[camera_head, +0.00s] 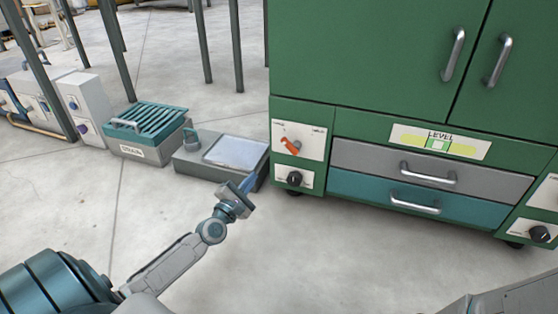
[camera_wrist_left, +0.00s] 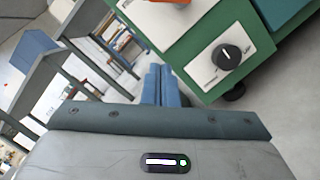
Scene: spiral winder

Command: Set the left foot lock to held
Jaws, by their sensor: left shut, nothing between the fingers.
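The left foot lock appears to be the black knob (camera_head: 294,179) on a small white plate low on the left front of the green cabinet (camera_head: 360,50). The same knob (camera_wrist_left: 228,57) shows in the wrist view, right of the fingers, with a pale mark on it. The plate's printing is too small to read. My left gripper (camera_head: 247,184) has its blue fingers shut together and empty, left of the knob and apart from it. The fingers also show in the wrist view (camera_wrist_left: 161,85). My right gripper is out of view.
An orange lever (camera_head: 290,145) sits on a plate above the knob. A similar black knob (camera_head: 540,234) is at the cabinet's lower right. A grey box with a pale top (camera_head: 190,166) and a teal slatted crate (camera_head: 115,148) stand left. Floor in front is clear.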

